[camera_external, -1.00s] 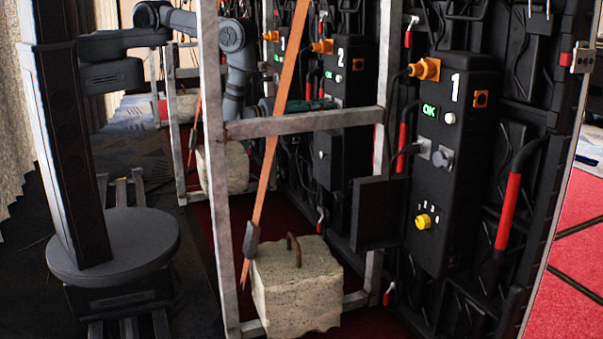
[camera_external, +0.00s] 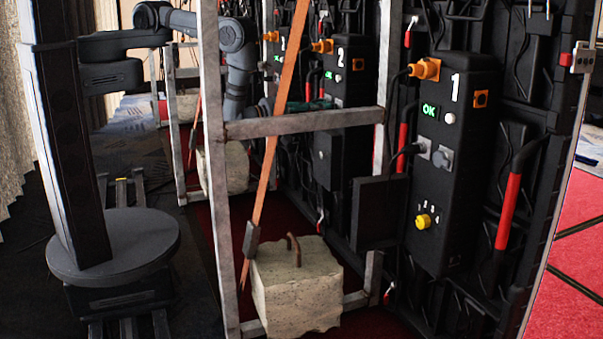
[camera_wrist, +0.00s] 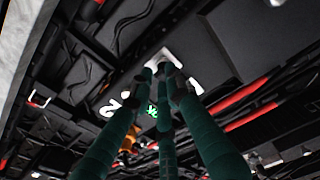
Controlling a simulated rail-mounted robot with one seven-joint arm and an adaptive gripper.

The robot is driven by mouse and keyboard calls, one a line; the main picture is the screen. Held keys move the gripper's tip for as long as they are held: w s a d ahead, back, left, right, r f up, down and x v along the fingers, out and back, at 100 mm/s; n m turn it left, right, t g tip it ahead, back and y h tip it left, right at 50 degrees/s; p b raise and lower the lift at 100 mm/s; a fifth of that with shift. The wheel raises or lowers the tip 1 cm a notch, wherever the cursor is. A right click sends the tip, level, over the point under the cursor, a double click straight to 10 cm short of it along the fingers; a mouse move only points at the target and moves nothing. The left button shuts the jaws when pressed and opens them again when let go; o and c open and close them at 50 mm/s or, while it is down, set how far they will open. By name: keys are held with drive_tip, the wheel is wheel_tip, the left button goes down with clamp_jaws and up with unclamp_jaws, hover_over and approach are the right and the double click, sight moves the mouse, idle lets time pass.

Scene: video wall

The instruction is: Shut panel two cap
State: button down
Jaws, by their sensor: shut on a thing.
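Panel two (camera_external: 345,85) is the black box marked "2" on the video wall, behind the pale metal frame. Its "2" and green OK display also show upside down in the wrist view (camera_wrist: 152,110). My gripper (camera_external: 328,104) reaches across to the front of this panel, below the OK display. In the wrist view, my dark green fingers (camera_wrist: 166,72) come together at a light grey square socket plate (camera_wrist: 176,58). They are shut on the small cap there, which is mostly hidden by the fingertips. I cannot tell the cap's exact angle.
Panel one (camera_external: 455,160) stands nearer, with a grey socket and a yellow knob. A metal frame (camera_external: 300,122), a slanted orange strap (camera_external: 273,150) and a stone-like block (camera_external: 295,285) stand between the camera and my arm. Red-sleeved cables hang beside the panels.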

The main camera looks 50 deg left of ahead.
drive_tip(key=n+y+b, duration=0.1)
drive_tip(key=y, duration=0.1)
drive_tip(key=d+n+y+b, duration=0.1)
drive_tip(key=y, duration=0.1)
drive_tip(key=d+n+y+b, duration=0.1)
drive_tip(key=n+y+b, duration=0.1)
drive_tip(key=shift+w+d+f+t, duration=0.15)
drive_tip(key=shift+w+f+t, duration=0.05)
drive_tip(key=shift+t, duration=0.2)
drive_tip(key=c, duration=1.8)
unclamp_jaws()
drive_tip(key=shift+d+f, duration=0.1)
drive_tip(key=shift+o, duration=0.2)
